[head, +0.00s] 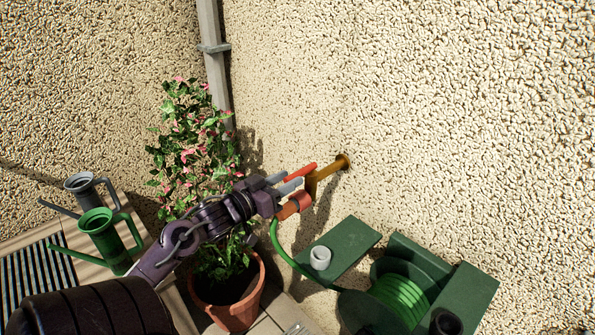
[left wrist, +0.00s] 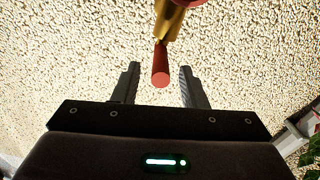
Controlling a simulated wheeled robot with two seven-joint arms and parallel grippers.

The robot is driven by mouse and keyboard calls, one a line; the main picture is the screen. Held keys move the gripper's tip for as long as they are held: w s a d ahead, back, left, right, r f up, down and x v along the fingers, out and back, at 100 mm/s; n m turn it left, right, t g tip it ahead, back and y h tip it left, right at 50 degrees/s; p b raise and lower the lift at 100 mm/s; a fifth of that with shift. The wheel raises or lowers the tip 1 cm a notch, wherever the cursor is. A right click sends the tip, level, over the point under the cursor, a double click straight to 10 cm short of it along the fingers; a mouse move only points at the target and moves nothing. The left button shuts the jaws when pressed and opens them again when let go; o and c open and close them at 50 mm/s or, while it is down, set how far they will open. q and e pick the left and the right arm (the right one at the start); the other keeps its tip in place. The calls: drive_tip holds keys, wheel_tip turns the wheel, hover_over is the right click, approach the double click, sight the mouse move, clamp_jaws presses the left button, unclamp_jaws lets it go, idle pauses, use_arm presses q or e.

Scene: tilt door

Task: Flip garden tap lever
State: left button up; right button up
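The garden tap (head: 327,173) is a brass tap that comes out of the pebbled wall; its body also shows at the top of the left wrist view (left wrist: 168,22). Its red lever (head: 300,172) points left, away from the tap body. My left gripper (head: 281,183) is at the lever. In the left wrist view the red lever (left wrist: 161,66) reaches down between the two fingers of my open left gripper (left wrist: 158,80), with a gap on each side. An orange hose connector (head: 294,206) hangs below the tap. My right gripper is not in view.
A green hose (head: 281,246) runs down to a green hose reel (head: 400,290). A small white cup (head: 320,257) stands on a green shelf (head: 345,243). A potted flowering plant (head: 230,305), a green watering can (head: 105,238) and a grey one (head: 82,183) stand at left.

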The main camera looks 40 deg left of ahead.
sight(297, 172)
use_arm(q)
drive_tip(key=w, duration=0.2)
drive_tip(key=shift+w, duration=0.35)
drive_tip(key=shift+w+d, duration=0.1)
drive_tip(key=shift+w, duration=0.25)
drive_tip(key=shift+w+p, duration=0.15)
drive_tip(key=shift+p, duration=0.15)
clamp_jaws()
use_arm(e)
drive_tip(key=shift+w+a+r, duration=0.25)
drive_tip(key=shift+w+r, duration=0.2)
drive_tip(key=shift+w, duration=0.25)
